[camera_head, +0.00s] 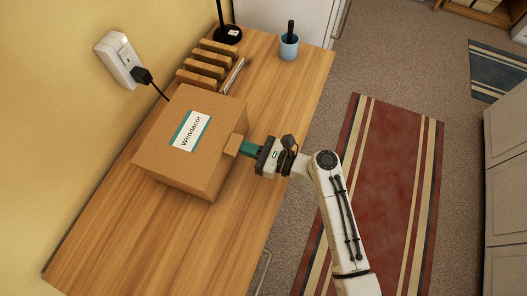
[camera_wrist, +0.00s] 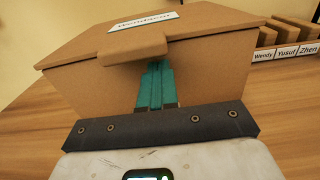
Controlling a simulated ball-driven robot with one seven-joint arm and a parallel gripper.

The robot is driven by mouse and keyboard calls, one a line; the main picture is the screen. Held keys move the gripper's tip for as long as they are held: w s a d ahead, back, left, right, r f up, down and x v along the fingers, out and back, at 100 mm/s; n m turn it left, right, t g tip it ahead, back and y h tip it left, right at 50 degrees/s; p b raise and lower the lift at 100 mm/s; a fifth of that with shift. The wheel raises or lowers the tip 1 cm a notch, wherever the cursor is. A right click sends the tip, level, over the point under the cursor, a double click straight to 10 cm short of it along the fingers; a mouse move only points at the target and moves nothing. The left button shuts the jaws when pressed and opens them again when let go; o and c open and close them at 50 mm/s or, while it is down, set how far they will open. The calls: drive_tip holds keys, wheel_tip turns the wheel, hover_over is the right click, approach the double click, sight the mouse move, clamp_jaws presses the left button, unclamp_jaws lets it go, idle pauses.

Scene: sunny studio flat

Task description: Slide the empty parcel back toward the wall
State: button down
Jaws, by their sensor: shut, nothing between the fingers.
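The parcel (camera_head: 184,160) is a brown cardboard box labelled "Wendacor" with a teal stripe. It sits on the wooden desk near the yellow wall, its lid closed, so I cannot see inside. A small cardboard tab (camera_head: 234,145) sticks out from its side toward me. In the wrist view the parcel (camera_wrist: 200,73) fills the middle, with the tab above my fingers. My gripper (camera_head: 246,148) has teal fingers, shut and empty, pointing at the parcel's side just under the tab. In the wrist view the fingertips (camera_wrist: 156,68) are at or very near its face; I cannot tell whether they touch.
A wall socket with a black plug (camera_head: 142,75) is behind the parcel, its cord running down behind the box. A wooden rack (camera_head: 208,62) with name labels stands beyond it, close by. A blue cup (camera_head: 288,48) is at the far end. The near desk (camera_head: 120,240) is clear.

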sight(211, 136)
drive_tip(key=b+x, duration=0.1)
drive_tip(key=x, duration=0.8)
